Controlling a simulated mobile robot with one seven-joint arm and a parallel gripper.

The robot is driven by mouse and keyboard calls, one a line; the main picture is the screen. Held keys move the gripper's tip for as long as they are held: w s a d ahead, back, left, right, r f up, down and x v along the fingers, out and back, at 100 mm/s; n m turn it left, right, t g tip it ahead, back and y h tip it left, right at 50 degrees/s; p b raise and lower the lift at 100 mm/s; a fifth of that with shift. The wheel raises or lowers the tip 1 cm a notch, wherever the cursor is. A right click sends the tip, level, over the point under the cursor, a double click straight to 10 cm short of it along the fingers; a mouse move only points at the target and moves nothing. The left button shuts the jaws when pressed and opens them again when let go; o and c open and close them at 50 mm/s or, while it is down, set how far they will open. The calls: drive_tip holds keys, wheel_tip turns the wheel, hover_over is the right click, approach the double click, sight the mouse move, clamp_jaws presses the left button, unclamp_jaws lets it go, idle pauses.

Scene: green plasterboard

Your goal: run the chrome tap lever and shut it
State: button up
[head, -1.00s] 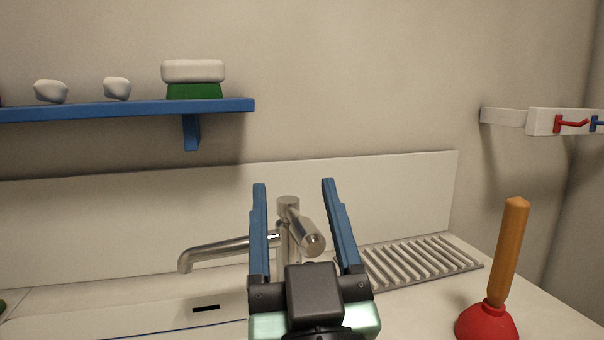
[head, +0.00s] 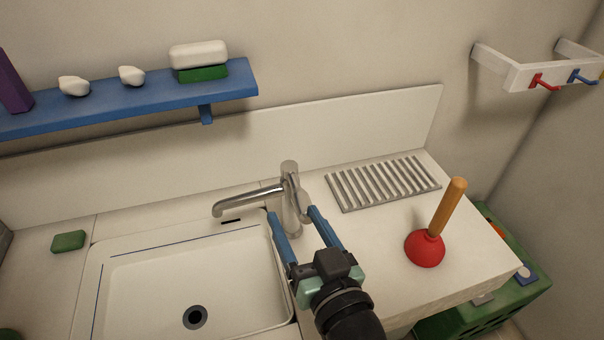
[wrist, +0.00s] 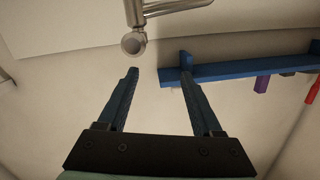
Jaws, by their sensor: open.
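The chrome tap (head: 290,200) stands behind the sink, its spout (head: 243,203) reaching left over the basin. Its lever (head: 303,206) juts from the tap body toward me and slightly right, partly hidden near a fingertip. In the wrist view the lever's round end (wrist: 133,44) faces the camera, just past the left finger's tip. My gripper (head: 292,212) is open and empty, its blue fingers pointing at the tap; it also shows in the wrist view (wrist: 159,62). I cannot tell whether a finger touches the lever. No water shows at the spout.
The white sink (head: 125,262) lies left of my gripper. A red plunger (head: 425,248) and a drain rack (head: 400,188) are on the counter to the right. A blue shelf (head: 130,98) holds several items above. A hook rail (head: 510,78) is at upper right.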

sight(302, 207)
drive_tip(key=s+d+f+m+t+h+b, duration=0.1)
drive_tip(key=s+d+f+m, duration=0.25)
drive_tip(key=s+f, duration=0.2)
drive_tip(key=p+x, duration=0.1)
drive_tip(key=x, duration=0.2)
drive_tip(key=r+p+x, duration=0.1)
drive_tip(key=x, duration=0.3)
drive_tip(key=p+x, duration=0.2)
drive_tip(key=x, duration=0.2)
drive_tip(key=shift+w+d+r, duration=0.2)
drive_tip(key=shift+d+r, duration=0.05)
drive_tip(key=shift+d, duration=0.05)
drive_tip(key=shift+w+a+f, duration=0.1)
drive_tip(key=shift+w+a, duration=0.1)
drive_tip(key=shift+w, duration=0.45)
clamp_jaws()
idle(0.3)
